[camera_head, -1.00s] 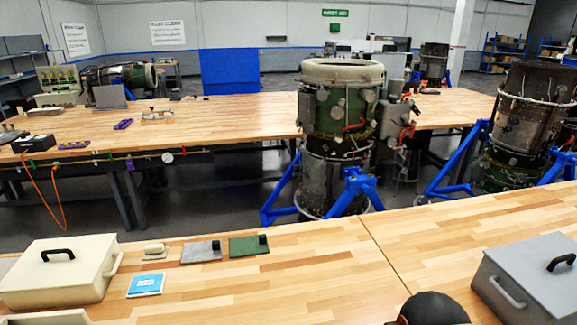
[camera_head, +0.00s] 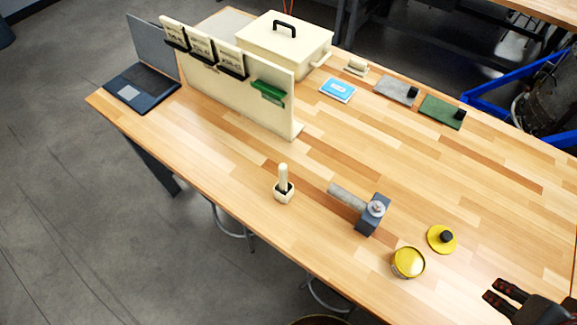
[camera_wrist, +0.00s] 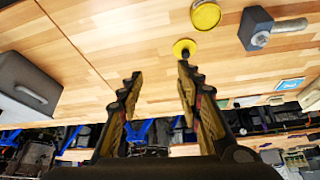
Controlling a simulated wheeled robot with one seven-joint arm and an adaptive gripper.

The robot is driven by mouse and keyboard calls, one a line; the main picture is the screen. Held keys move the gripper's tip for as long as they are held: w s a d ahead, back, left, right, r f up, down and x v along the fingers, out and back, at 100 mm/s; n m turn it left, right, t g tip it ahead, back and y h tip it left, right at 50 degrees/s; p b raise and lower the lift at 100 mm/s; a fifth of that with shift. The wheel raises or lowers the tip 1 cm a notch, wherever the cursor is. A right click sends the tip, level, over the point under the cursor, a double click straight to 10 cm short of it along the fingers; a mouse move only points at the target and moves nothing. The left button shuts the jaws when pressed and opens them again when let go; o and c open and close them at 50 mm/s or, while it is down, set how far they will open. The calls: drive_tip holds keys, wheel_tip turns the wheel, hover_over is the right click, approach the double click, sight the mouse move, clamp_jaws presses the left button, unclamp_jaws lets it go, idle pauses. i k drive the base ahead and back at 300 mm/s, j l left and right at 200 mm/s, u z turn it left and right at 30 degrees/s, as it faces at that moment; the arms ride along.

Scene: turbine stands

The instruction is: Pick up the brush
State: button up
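A cream upright handle set in a small cream block with a dark ring (camera_head: 283,184) stands near the front edge of the table in the head view. It looks most like the brush, but no bristles show. A small cream item (camera_head: 356,66) lies at the back of the table; I cannot tell what it is. My gripper (camera_head: 491,289) is at the lower right, well to the right of the upright handle. In the wrist view my gripper (camera_wrist: 160,77) is open, with nothing between its fingers. The upright handle is not seen in the wrist view.
A yellow tin (camera_head: 408,263), a yellow disc with black knob (camera_head: 441,238) and a grey hammer-like tool (camera_head: 367,211) lie between gripper and handle. A cream rack (camera_head: 235,98), laptop (camera_head: 140,88) and lidded cream box (camera_head: 285,50) stand at left.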

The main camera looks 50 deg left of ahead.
sight(282, 167)
drive_tip(key=u, duration=2.1)
